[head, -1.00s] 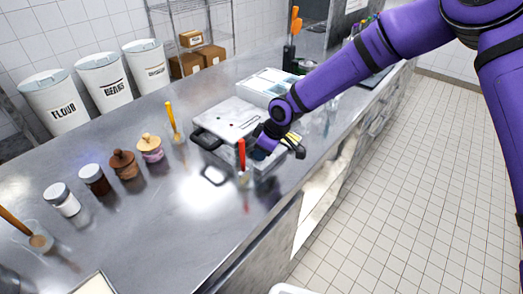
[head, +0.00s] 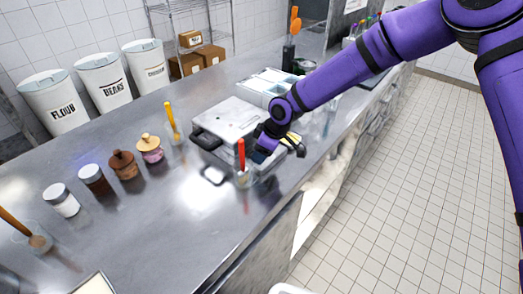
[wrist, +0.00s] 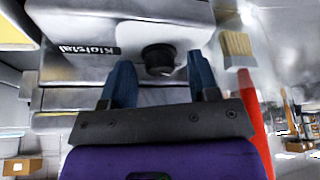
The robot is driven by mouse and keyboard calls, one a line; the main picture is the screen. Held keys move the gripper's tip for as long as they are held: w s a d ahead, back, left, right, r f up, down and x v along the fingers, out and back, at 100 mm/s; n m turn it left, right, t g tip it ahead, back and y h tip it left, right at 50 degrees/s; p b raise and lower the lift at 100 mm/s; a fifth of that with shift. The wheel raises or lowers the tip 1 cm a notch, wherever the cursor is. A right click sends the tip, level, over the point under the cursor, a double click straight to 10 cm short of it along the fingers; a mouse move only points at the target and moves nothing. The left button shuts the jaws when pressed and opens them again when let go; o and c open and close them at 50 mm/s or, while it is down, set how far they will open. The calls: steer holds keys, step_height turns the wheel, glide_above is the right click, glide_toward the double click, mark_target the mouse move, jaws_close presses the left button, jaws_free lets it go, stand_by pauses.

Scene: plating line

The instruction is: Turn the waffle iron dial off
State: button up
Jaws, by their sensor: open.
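The waffle iron (head: 224,118) is a silver box with a dark handle on its left, standing on the steel counter. In the wrist view its front face (wrist: 75,65) carries a dark label, and the round black dial (wrist: 159,57) sticks out of it. My gripper (wrist: 160,80) is open, with its two blue fingers on either side of the dial's lower part and close to it. I cannot tell whether the fingers touch the dial. In the head view my gripper (head: 268,146) is at the iron's front side, and the dial is hidden behind it.
A red-handled brush (head: 241,155) stands in a clear cup just beside my gripper, and its red handle (wrist: 254,115) shows close on the right in the wrist view. A white container (head: 272,82) stands behind the iron. Several jars (head: 124,164) stand to the left.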

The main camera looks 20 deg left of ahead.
steer(key=v, duration=1)
steer(key=shift+d+r, duration=0.2)
steer(key=shift+r, duration=0.15)
steer(key=shift+d, duration=0.1)
